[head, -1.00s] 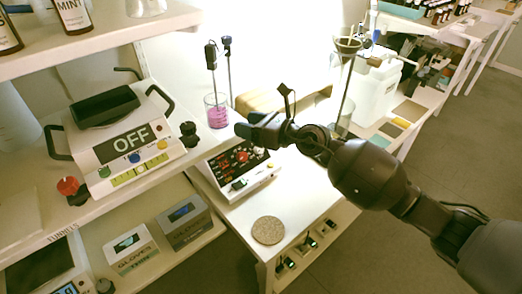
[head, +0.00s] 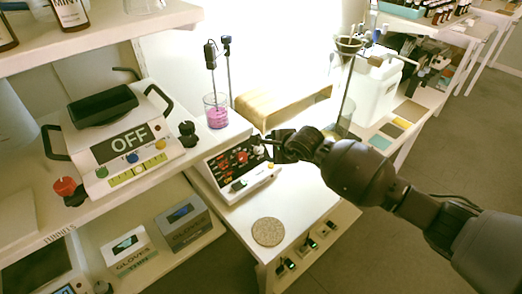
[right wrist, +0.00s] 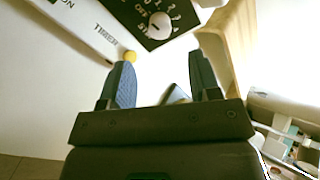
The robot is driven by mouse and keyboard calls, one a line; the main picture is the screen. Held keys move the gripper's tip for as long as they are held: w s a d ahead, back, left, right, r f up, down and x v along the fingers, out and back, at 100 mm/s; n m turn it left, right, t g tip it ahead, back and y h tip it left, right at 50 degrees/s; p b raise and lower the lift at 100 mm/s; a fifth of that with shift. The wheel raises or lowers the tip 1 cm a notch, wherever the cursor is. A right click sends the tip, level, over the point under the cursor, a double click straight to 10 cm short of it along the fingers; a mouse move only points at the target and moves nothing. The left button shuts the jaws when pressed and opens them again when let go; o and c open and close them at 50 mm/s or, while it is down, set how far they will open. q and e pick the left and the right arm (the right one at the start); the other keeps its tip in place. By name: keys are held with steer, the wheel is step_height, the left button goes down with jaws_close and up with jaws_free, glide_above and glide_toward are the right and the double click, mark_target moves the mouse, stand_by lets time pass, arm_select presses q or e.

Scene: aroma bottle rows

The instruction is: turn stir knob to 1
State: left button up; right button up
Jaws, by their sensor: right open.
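The stir knob (right wrist: 160,22) is a small white round knob on a black panel in the right wrist view. Its dial has printed marks including OFF and numbers, and a partly cut-off label starting with ST. I cannot tell which mark it points to. My right gripper (head: 270,143) is at the panel's upper right end. In the right wrist view the gripper (right wrist: 161,62) is open and empty, its fingertips apart from the knob. My left gripper is not in view.
A yellow button (right wrist: 130,56) sits near the left fingertip. A beaker of pink liquid (head: 216,112) stands behind the box on the left. A round cork mat (head: 268,231) lies on the table in front. A device showing OFF (head: 125,150) stands at left.

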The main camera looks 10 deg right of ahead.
mark_target(260, 150)
steer(key=b+x, duration=0.1)
steer(key=x, duration=0.6)
steer(key=shift+s+f+b, duration=0.1)
steer(key=shift+b, duration=0.2)
steer(key=shift+w+a+f, duration=0.2)
steer(key=shift+w+f, duration=0.05)
steer(key=shift+w, duration=0.2)
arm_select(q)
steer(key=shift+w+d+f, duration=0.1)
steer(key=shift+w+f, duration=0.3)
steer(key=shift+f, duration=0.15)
arm_select(e)
steer(key=c, duration=0.9)
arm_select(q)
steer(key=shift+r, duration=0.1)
